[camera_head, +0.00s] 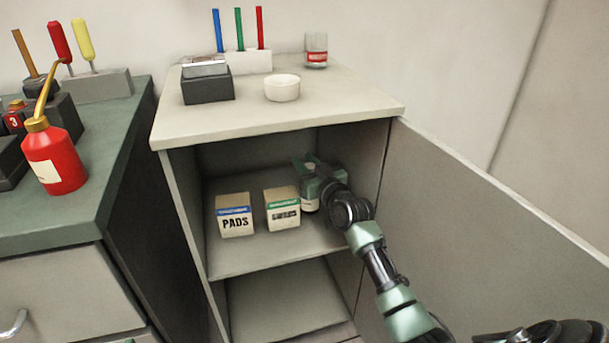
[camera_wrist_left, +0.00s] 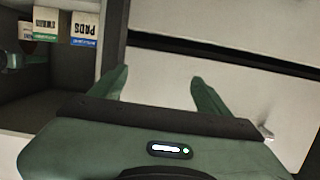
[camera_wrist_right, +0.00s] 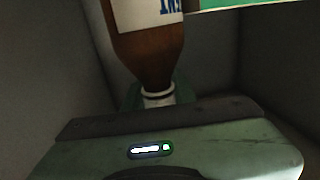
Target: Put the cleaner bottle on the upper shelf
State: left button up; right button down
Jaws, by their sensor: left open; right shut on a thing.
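The cleaner bottle (camera_wrist_right: 148,45) is brown glass with a white label, only partly readable, and a pale neck. In the right wrist view its neck is between the fingers of my right gripper (camera_wrist_right: 158,97). In the head view my right gripper (camera_head: 312,178) is inside the open cabinet and hides most of the bottle (camera_head: 310,204). The bottle is over the upper shelf (camera_head: 240,257), right of the swabs box (camera_head: 283,212); I cannot tell whether its base touches. My left gripper (camera_wrist_left: 162,95) is open and empty outside the cabinet.
A PADS box (camera_head: 235,218) stands left of the swabs box on the shelf. The lower compartment (camera_head: 285,300) looks empty. The open door (camera_head: 490,230) is on the right. A white bowl (camera_head: 282,88) and black box (camera_head: 207,88) stand on top. A red oil can (camera_head: 54,160) stands on the left bench.

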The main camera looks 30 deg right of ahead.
pick_arm(q)
notch_tip(320, 180, up, 9)
jog(key=d+t+h+b, duration=0.1)
jog(key=t+b, duration=0.1)
jog(key=t, duration=0.3)
jog(key=shift+w+d+h, duration=0.2)
jog(key=shift+w+h, duration=0.1)
pick_arm(e)
notch_tip(320, 180, down, 3)
jog(key=shift+w+f, duration=0.15)
jog(key=shift+f, duration=0.1)
jog(key=c, duration=1.1)
grip_release()
jog(key=shift+c, duration=0.2)
pick_arm(q)
jog(key=shift+r, duration=0.15)
